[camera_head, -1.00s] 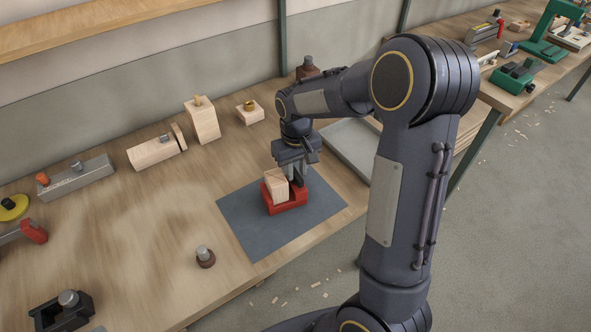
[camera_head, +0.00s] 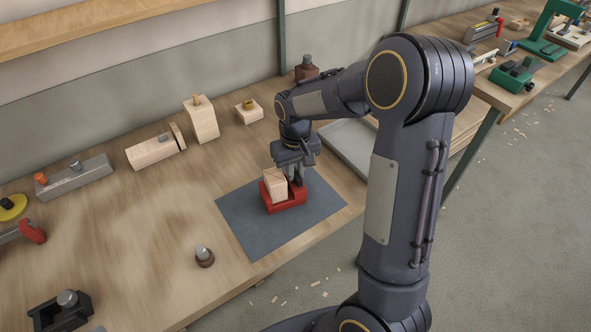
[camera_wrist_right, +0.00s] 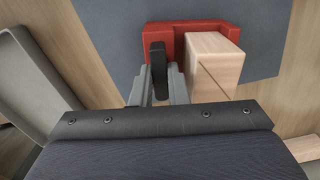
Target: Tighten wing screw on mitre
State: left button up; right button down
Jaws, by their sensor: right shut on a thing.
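The red mitre (camera_head: 286,207) sits on the grey mat, with a pale wooden block (camera_head: 273,188) standing in it. In the right wrist view the mitre (camera_wrist_right: 205,27) is at the top, and the block (camera_wrist_right: 216,62) is right of my fingers. A black wing screw (camera_wrist_right: 158,66) shows between the fingers there. My right gripper (camera_head: 297,181) points down at the mitre, close beside the block. The wrist view shows its fingers (camera_wrist_right: 157,92) shut on the wing screw. The screw is hidden in the head view. My left gripper is out of view.
The grey mat (camera_head: 245,225) has bare room around the mitre. Several wooden blocks, including one with a peg (camera_head: 203,122), stand behind. A grey tray (camera_head: 345,143) lies right of the mat. A small knob (camera_head: 204,256) stands at the front left.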

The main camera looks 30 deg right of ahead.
aim_at(296, 173)
jog(key=c, duration=1.7)
grip_release()
notch_tip(296, 173, up, 8)
jog(key=shift+f+b, duration=0.15)
jog(key=shift+b, duration=0.15)
jog(key=shift+s+r, duration=0.2)
jog(key=s+a+r+t+y, duration=0.1)
jog(key=s+a+t, duration=0.1)
jog(key=s, duration=0.5)
jog(key=s+a+t+y, duration=0.1)
jog(key=s+a, duration=0.2)
jog(key=s, duration=0.4)
jog(key=s+a+r+t+y, duration=0.1)
jog(key=s+a+t, duration=0.1)
jog(key=s, duration=0.5)
jog(key=shift+s+a+r+t+y, duration=0.2)
jog(key=shift+s+r+t+y, duration=0.1)
jog(key=shift+s+r+y, duration=0.1)
